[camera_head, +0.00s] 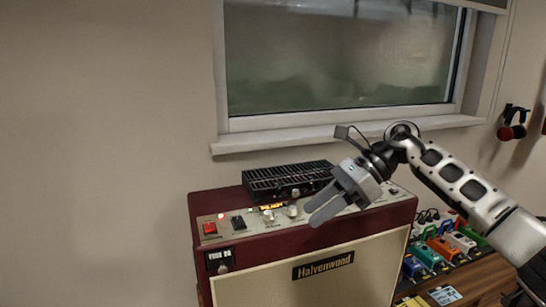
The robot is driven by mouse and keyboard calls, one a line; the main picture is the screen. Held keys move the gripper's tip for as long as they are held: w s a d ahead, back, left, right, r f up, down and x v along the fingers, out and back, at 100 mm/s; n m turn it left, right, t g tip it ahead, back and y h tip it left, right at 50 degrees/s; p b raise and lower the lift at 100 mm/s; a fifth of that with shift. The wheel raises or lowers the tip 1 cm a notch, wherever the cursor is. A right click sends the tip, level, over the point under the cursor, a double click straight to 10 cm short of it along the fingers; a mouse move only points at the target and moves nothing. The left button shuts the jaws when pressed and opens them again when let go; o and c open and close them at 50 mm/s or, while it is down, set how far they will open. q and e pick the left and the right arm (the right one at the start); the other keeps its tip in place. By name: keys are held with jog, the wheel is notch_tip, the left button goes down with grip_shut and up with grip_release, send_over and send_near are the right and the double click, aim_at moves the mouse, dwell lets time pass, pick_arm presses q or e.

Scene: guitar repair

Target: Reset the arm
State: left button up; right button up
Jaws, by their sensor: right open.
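My right arm (465,190) reaches in from the right edge. My right gripper (322,208) hangs over the top front of the amplifier (250,272), with its grey fingers pointing down to the left. The fingers are apart and nothing shows between them. Whether a fingertip touches the amplifier cannot be told from this view. The amplifier is dark red with a cream front and a "Halvenwood" plate (323,266). Its control panel has a red switch (210,228), a black switch (238,223) and knobs (292,211); the gripper hides part of the panel. My left gripper is not in view.
A black vented unit (288,180) sits on top of the amplifier, just behind my right gripper. Several coloured pedals (441,247) stand on a wooden surface (470,281) at the lower right. A window sill (340,136) runs behind. Red headphones (511,131) hang on the wall.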

jog(key=s+a+f+m+t+y, duration=0.65)
jog(key=a+m+y, duration=0.4)
jog(key=m, duration=0.55)
jog(key=s+d+f+m+t+h, duration=0.2)
jog(key=d+f+m+t+h, duration=0.4)
jog(key=m, duration=0.7)
jog(key=s+d+f+m+t+h, duration=0.35)
jog(key=f+m+t+h, duration=0.3)
jog(key=f+m, duration=0.4)
jog(key=s+d+f+m+g+h, duration=0.2)
jog(key=s+d+f+m+g, duration=0.1)
jog(key=s+f+m, duration=0.2)
jog(key=s+d+f+m+g+h, duration=0.3)
jog(key=s+d+f+m+g, duration=0.1)
jog(key=s+m, duration=0.3)
jog(key=shift+s+f, duration=0.4)
jog(key=shift+s, duration=0.55)
